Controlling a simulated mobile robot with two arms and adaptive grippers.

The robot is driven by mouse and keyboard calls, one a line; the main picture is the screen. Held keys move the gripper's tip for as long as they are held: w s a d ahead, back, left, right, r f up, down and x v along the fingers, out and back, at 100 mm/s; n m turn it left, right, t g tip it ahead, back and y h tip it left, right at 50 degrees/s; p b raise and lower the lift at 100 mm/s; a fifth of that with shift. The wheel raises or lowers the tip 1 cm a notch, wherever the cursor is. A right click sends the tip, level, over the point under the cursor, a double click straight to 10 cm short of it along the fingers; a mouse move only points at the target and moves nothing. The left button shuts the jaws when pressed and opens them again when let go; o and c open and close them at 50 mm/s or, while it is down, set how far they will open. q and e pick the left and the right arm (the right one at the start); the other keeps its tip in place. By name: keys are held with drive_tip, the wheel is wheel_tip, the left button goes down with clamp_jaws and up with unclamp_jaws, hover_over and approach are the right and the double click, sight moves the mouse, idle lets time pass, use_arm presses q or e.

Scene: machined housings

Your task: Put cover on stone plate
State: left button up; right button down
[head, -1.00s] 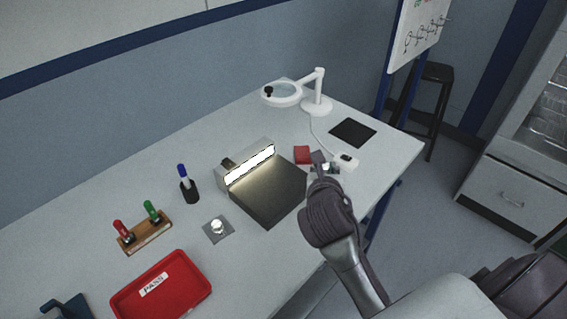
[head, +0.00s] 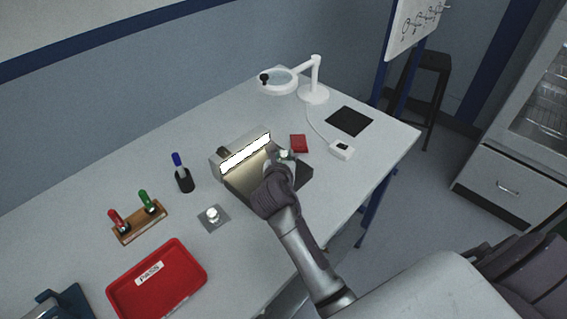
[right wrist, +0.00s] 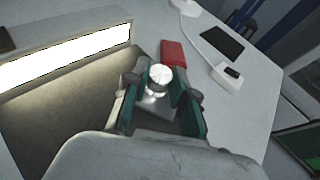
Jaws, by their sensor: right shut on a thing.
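The stone plate (head: 240,184) is a dark, flat square slab on the table in front of a lit bar lamp. My right gripper (head: 282,160) is over the right part of this slab and covers some of it. In the right wrist view, my right gripper (right wrist: 160,98) is shut on the cover (right wrist: 158,80), a grey metal square plate with a pale round boss. The cover (head: 285,154) shows only as a small pale bit at the fingertips in the head view. I cannot tell whether it touches the slab. My left gripper is not in view.
The lit lamp (head: 245,152) stands along the slab's back edge. A red block (head: 299,143), a white switch box (head: 342,149) and a magnifier lamp (head: 314,92) are beyond. A second metal part (head: 213,216), a marker holder (head: 184,182) and a red tray (head: 158,284) are left.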

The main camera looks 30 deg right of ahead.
drive_tip(key=shift+f, duration=1.25)
drive_tip(key=c, duration=1)
unclamp_jaws()
drive_tip(key=shift+f, duration=0.15)
drive_tip(key=shift+o, duration=0.2)
drive_tip(key=shift+s+r, duration=0.1)
drive_tip(key=shift+r, duration=0.1)
drive_tip(key=v, duration=1.2)
drive_tip(key=shift+f, duration=0.1)
